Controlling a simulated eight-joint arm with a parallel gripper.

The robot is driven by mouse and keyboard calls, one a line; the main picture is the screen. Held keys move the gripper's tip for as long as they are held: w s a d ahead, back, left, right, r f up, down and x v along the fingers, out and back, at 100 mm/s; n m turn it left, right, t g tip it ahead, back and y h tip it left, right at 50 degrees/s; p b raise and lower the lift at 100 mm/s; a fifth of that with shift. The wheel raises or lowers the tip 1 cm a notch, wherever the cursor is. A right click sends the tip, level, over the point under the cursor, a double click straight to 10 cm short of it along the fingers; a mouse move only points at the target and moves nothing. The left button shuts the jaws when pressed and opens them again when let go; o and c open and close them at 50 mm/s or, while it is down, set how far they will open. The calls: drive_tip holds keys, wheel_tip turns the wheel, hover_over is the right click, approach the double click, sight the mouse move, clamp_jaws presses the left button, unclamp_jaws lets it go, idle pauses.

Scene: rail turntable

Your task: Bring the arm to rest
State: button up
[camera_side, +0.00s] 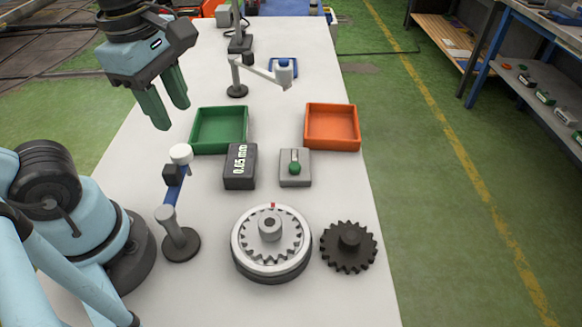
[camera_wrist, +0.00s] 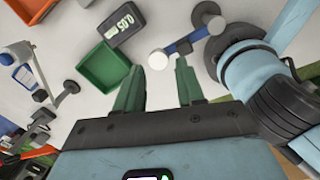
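My gripper (camera_side: 166,106) is raised above the left side of the table in the side view, to the left of the green tray. Its two green fingers stand apart with nothing between them. In the wrist view the gripper (camera_wrist: 160,82) is also open and empty, with bare white table beyond the fingertips. My arm's base stands at the table's left edge.
A blue-jointed stand (camera_side: 181,240), a green tray (camera_side: 193,147), a black 0.05 mm block (camera_side: 240,180) and an orange tray (camera_side: 355,146) stand on the white table (camera_side: 345,290). A grey switch block (camera_side: 302,178), round gear housing (camera_side: 271,268), dark gear (camera_side: 348,262) and jointed lamp-like stand (camera_side: 237,90) are there too.

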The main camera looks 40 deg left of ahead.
drive_tip(key=w+a+f+m+t, duration=0.1)
drive_tip(key=w+f+m+t, duration=0.2)
drive_tip(key=m, duration=0.8)
drive_tip(key=w+f+m+t, duration=0.3)
drive_tip(key=w+m, duration=0.4)
drive_tip(key=m, duration=0.4)
drive_tip(key=shift+w+a+f+m, duration=0.3)
drive_tip(key=shift+w+a+f, duration=0.1)
drive_tip(key=shift+f, duration=0.25)
